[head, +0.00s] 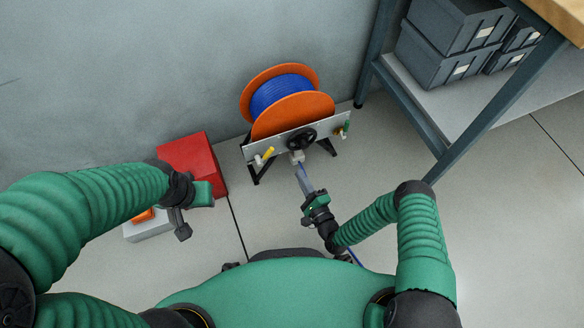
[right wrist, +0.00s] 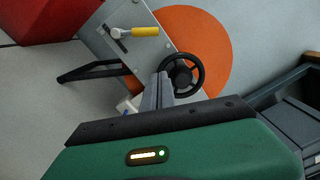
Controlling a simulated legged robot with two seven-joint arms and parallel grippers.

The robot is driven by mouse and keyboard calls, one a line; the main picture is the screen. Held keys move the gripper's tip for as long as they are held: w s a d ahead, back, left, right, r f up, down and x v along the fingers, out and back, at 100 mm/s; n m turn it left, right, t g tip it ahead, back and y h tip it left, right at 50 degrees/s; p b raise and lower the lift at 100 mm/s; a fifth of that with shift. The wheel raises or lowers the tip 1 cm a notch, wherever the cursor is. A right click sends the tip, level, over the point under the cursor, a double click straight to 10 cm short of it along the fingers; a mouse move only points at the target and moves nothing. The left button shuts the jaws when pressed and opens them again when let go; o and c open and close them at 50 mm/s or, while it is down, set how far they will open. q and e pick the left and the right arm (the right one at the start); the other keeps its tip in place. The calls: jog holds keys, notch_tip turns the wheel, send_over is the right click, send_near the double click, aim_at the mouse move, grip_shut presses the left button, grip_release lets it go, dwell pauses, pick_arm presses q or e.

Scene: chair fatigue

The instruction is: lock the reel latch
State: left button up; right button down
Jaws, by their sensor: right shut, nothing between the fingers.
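The cable reel has orange flanges (head: 292,115) and blue cable (head: 281,92), on a black stand. No label shows which part is the latch. The yellow handle (right wrist: 145,31) also shows in the right wrist view, up and left of my right gripper (right wrist: 158,88). This gripper (head: 301,170) is shut and empty, just in front of the panel below the handwheel (right wrist: 183,75). My left gripper (head: 180,222) is away at left, its jaw opening unclear.
A red box (head: 192,163) stands on the floor left of the reel. A light grey box with an orange part (head: 148,229) is partly behind my left arm. A workbench with grey bins (head: 443,60) stands at right. The wall is close behind the reel.

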jog(key=w+a+r+b, duration=0.1)
jog(key=w+a+b, duration=0.4)
jog(key=w+a, duration=0.1)
jog(key=shift+w+a+r, duration=0.4)
jog(key=shift+w, duration=0.5)
jog(key=shift+a+r+n+p, duration=0.15)
jog(key=shift+r+n+p, duration=0.05)
jog(key=shift+n+p, duration=0.15)
jog(key=shift+s+r, duration=0.1)
jog(key=s+a+r+n+p, duration=0.2)
jog(key=a+n+p, duration=0.5)
jog(key=n, duration=0.3)
jog(key=shift+s+a+r+g, duration=0.25)
jog(key=shift+a+r+g, duration=0.05)
